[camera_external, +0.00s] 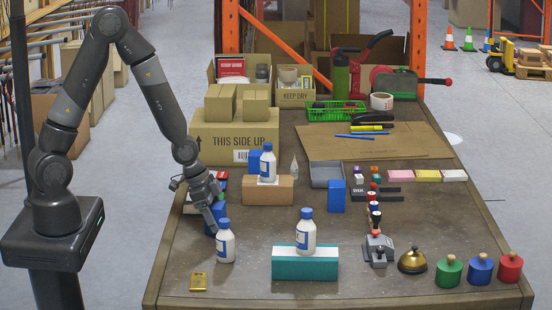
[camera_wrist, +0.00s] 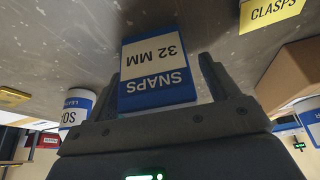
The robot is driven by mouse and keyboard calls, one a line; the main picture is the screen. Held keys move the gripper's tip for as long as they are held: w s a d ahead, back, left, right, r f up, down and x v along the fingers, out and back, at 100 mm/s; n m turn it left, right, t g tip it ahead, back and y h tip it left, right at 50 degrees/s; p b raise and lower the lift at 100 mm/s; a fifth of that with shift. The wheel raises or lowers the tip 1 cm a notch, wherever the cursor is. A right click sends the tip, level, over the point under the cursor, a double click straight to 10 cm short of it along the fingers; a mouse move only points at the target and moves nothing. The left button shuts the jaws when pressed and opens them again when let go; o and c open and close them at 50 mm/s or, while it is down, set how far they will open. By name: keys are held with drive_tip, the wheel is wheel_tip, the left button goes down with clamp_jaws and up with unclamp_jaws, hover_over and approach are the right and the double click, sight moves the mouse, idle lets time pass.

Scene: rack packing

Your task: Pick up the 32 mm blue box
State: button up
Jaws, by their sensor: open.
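The 32 mm blue box (camera_wrist: 155,72) has a white label reading "SNAPS 32 MM", upside down in the wrist view. It stands between the two fingers of my open gripper (camera_wrist: 160,84), one finger on each side. I cannot tell whether either finger touches it. In the external view my gripper (camera_external: 213,207) points down at the left of the table, and the blue box (camera_external: 209,222) shows partly behind it and the nearby bottle.
A cardboard box (camera_external: 285,190) carries another bottle. A teal box (camera_external: 290,266) carries a third. A gold item (camera_external: 199,282) lies in front. Another blue box (camera_external: 337,197) stands mid-table.

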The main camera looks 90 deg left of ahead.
drive_tip(key=shift+w+f, duration=0.2)
drive_tip(key=shift+f, duration=0.35)
drive_tip(key=c, duration=1.1)
drive_tip(key=shift+r, duration=0.2)
drive_tip(key=shift+c, duration=0.2)
